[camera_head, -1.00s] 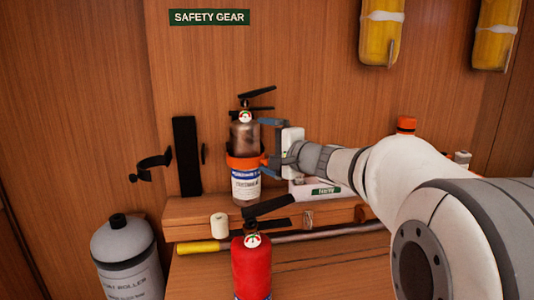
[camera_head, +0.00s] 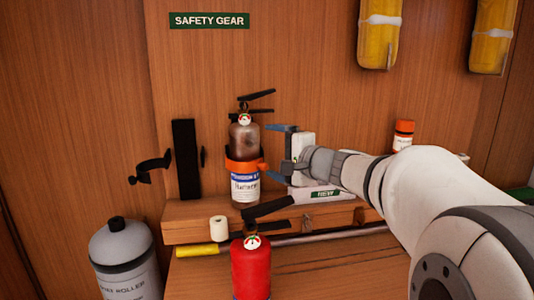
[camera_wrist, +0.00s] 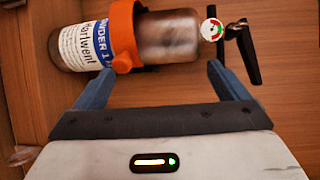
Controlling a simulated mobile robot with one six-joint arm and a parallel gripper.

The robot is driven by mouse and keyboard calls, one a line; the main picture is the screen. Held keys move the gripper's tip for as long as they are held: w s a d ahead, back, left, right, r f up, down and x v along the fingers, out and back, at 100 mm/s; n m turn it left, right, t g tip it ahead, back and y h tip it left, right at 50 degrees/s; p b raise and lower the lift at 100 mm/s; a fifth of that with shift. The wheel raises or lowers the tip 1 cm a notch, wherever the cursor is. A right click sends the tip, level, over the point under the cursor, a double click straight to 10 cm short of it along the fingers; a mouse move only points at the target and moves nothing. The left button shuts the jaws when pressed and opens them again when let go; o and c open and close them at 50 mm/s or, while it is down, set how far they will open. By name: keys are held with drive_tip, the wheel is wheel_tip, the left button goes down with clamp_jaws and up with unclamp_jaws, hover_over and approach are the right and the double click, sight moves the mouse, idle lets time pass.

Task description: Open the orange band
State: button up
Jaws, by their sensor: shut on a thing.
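The orange band (camera_head: 243,165) goes around a dull, brownish-grey fire extinguisher (camera_head: 245,140) standing upright against the wooden wall. A small orange tab (camera_head: 263,167) sticks out at the band's right side. The wrist view shows the band (camera_wrist: 122,28) across the bottle, with its tab (camera_wrist: 121,63) towards me. I cannot tell whether the band's ends are apart. My gripper (camera_head: 274,150) is just right of the extinguisher. In the wrist view its blue fingers (camera_wrist: 162,75) are wide apart with nothing seen clamped between them. The left fingertip is close to the tab; contact is unclear.
A red extinguisher (camera_head: 251,268) stands in front, below the shelf (camera_head: 195,211). An empty black bracket (camera_head: 186,160) with an open clamp (camera_head: 152,167) is at left. A white roll (camera_head: 219,229), a yellow-ended pole (camera_head: 198,250) and an orange-capped jar (camera_head: 403,135) are nearby.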

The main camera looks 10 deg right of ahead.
drive_tip(key=shift+s+d+r, duration=0.3)
drive_tip(key=shift+s+r, duration=0.05)
drive_tip(key=shift+s, duration=0.15)
drive_tip(key=shift+s+d+r, duration=0.25)
drive_tip(key=shift+s+r, duration=0.05)
drive_tip(key=shift+s, duration=0.15)
drive_tip(key=c, duration=0.9)
drive_tip(key=shift+o, duration=0.2)
drive_tip(key=s, duration=0.1)
drive_tip(key=s+d+b, duration=0.1)
drive_tip(key=s+d, duration=0.1)
drive_tip(key=shift+s+f, duration=0.2)
drive_tip(key=shift+f, duration=0.15)
drive_tip(key=shift+f+b, duration=0.15)
drive_tip(key=shift+b, duration=0.4)
